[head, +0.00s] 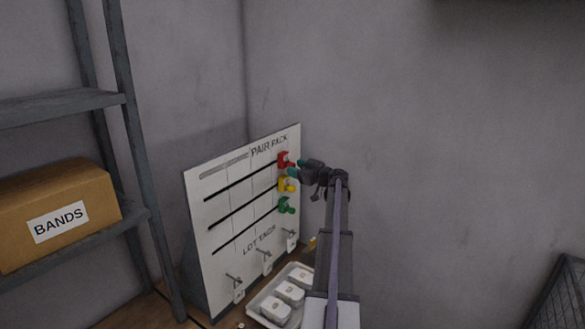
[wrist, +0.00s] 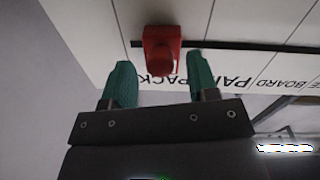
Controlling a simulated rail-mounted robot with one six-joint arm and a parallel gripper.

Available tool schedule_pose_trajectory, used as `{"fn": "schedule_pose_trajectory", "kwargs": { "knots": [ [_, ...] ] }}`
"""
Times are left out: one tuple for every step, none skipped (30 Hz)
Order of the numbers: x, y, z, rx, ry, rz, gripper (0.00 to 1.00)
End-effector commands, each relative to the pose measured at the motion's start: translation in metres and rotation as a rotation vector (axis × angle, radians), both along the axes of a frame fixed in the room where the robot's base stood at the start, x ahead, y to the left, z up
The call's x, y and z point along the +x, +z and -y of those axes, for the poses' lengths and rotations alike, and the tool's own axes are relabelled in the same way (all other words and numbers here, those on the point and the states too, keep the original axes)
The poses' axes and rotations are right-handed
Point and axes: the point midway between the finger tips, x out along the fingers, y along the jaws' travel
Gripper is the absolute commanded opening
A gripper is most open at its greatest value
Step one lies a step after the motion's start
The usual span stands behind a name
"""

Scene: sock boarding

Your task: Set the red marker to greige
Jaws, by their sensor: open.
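The red marker (head: 284,160) sits at the right end of the top black slot on the white board (head: 215,215). In the wrist view the red marker (wrist: 162,50) is a blocky knob at the end of its slot, just beyond and between the two green fingertips. My gripper (head: 293,172) is at the board's right side, close to the red marker. In the wrist view my gripper (wrist: 160,82) is open, with a finger on each side of the marker's line and nothing held. Any label reading greige cannot be made out.
A yellow marker (head: 287,184) and a green marker (head: 286,205) sit at the right ends of the lower slots. Hooks with tags line the board's bottom. A white tray (head: 257,309) with several pale blocks is below. A shelf with a BANDS box (head: 88,195) stands left.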

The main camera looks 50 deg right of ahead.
Motion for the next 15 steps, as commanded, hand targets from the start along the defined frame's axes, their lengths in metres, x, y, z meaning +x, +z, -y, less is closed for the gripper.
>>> {"fn": "schedule_pose_trajectory", "kwargs": {
  "knots": [
    [0.009,0.0,0.001,0.0,0.002,0.0,0.54],
    [0.013,0.0,0.001,0.0,0.001,0.0,0.54],
    [0.017,0.0,0.001,0.0,0.0,0.0,0.54],
    [0.02,0.0,0.001,0.0,0.0,0.0,0.54],
    [0.022,0.0,0.001,0.0,0.0,0.0,0.54],
    [0.023,0.0,0.0,0.0,0.0,0.0,0.54],
    [0.024,0.0,0.0,0.0,0.0,0.0,0.54],
    [0.024,0.0,0.0,0.0,0.0,0.0,0.54],
    [0.024,0.0,0.0,0.0,0.0,0.0,0.54],
    [0.024,0.0,0.0,0.0,0.0,0.0,0.54],
    [0.024,0.0,0.0,0.0,0.0,0.0,0.54],
    [0.024,0.0,0.0,0.0,0.0,-0.001,0.54],
    [0.023,0.0,0.0,0.0,0.0,-0.001,0.52],
    [0.023,0.0,0.0,0.0,0.0,-0.001,0.49],
    [0.023,0.0,0.0,0.0,0.0,-0.001,0.45]
  ]
}}
